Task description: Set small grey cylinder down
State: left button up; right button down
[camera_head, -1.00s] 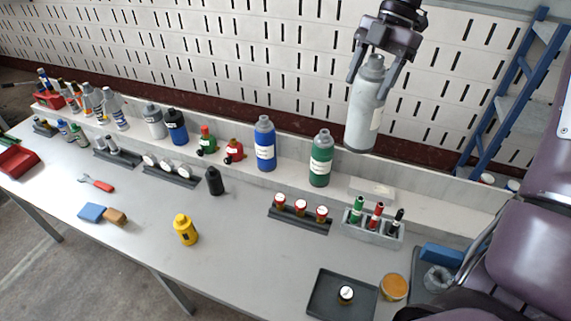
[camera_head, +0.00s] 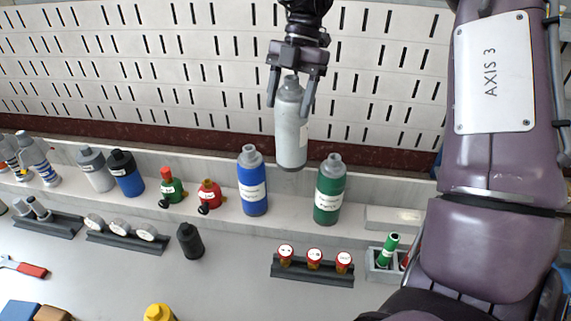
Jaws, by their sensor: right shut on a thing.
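The cylinder hangs upright in front of the perforated wall. It shows above the gap between the blue cylinder (camera_head: 252,186) and the green cylinder (camera_head: 329,194), which stand on the raised shelf (camera_head: 291,205). Its base looks clear of the shelf. My left gripper is not in view.
A red mini bottle (camera_head: 209,196) and a green one (camera_head: 172,188) stand left of the blue cylinder. A rack of red-capped vials (camera_head: 313,270) lies below on the table. A white block (camera_head: 394,218) is right of the green cylinder. My purple arm covers the right side.

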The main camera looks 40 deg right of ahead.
jog(key=b, duration=0.2)
send_over(290, 167)
jog(key=w+d, duration=0.2)
jog(key=f, duration=0.4)
jog(key=shift+a+f, duration=0.25)
jog(key=shift+f, duration=0.1)
notch_tip(290, 167, down, 8)
jog(key=shift+d+f, duration=0.1)
jog(key=shift+f, duration=0.8)
notch_tip(290, 167, down, 4)
jog(key=shift+r, duration=0.2)
jog(key=shift+c, duration=1.6)
grip_release()
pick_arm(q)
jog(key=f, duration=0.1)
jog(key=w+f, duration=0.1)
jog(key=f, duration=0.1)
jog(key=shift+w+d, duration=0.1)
pick_arm(e)
jog(key=p+v, duration=0.1)
jog(key=v, duration=1.1)
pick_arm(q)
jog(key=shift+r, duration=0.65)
